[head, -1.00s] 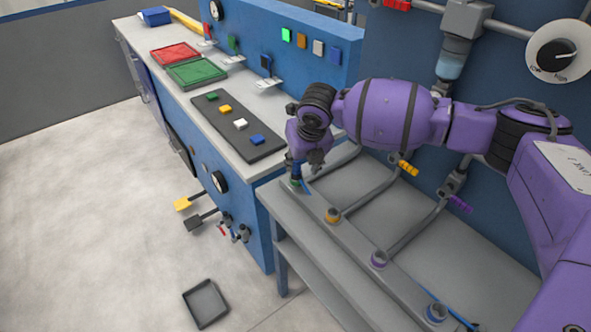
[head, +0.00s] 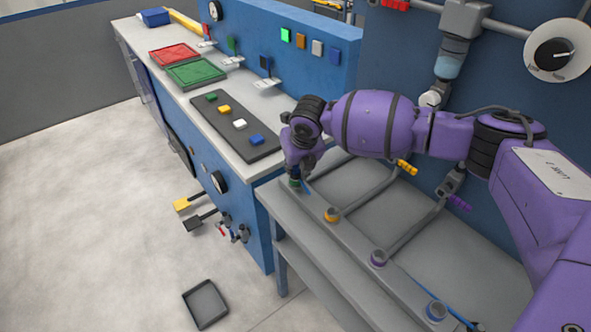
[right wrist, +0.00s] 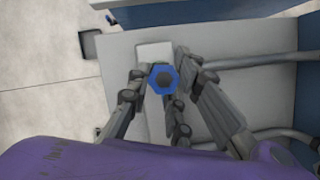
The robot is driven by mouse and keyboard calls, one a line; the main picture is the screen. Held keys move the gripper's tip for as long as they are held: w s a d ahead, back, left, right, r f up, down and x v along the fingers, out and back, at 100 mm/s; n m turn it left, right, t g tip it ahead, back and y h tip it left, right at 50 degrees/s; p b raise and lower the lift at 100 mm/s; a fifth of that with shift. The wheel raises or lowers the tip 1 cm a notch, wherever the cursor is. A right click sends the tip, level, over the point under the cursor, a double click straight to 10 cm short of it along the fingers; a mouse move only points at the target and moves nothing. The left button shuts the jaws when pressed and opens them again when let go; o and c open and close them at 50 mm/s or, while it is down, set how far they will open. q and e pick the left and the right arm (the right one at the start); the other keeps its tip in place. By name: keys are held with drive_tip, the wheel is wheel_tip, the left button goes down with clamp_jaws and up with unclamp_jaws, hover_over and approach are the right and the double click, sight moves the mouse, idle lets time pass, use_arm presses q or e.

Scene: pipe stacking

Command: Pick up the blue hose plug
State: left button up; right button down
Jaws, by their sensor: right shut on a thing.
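The blue hose plug (right wrist: 163,79) shows in the right wrist view as a blue hexagon with a dark round centre. The fingers of my right gripper (head: 296,170) close around it from several sides and are shut on it. In the head view the gripper points down over the green-ringed pipe opening (head: 295,184) at the bench's left end. The plug is mostly hidden there by the fingers. I cannot tell whether its lower end touches the opening. My left gripper is not in view.
The grey bench (head: 345,262) also carries orange (head: 332,215), purple (head: 378,258) and blue (head: 436,311) ringed openings. Pipes run behind them to the blue wall. A counter with coloured blocks and red and green trays (head: 196,72) stands at left. A dark tray (head: 205,304) lies on the floor.

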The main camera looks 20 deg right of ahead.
drive_tip(key=shift+d, duration=0.1)
idle(0.4)
drive_tip(key=shift+w+r, duration=0.1)
drive_tip(key=shift+r, duration=0.2)
wheel_tip(320, 180, up, 2)
drive_tip(key=shift+w+r, duration=0.1)
drive_tip(key=shift+r, duration=0.05)
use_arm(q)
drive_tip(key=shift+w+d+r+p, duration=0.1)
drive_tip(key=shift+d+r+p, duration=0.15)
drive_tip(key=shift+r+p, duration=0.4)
use_arm(e)
drive_tip(key=s+a+r, duration=0.2)
drive_tip(key=s+r, duration=0.8)
drive_tip(key=s, duration=0.4)
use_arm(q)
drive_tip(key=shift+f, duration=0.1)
use_arm(e)
drive_tip(key=shift+s+a, duration=0.1)
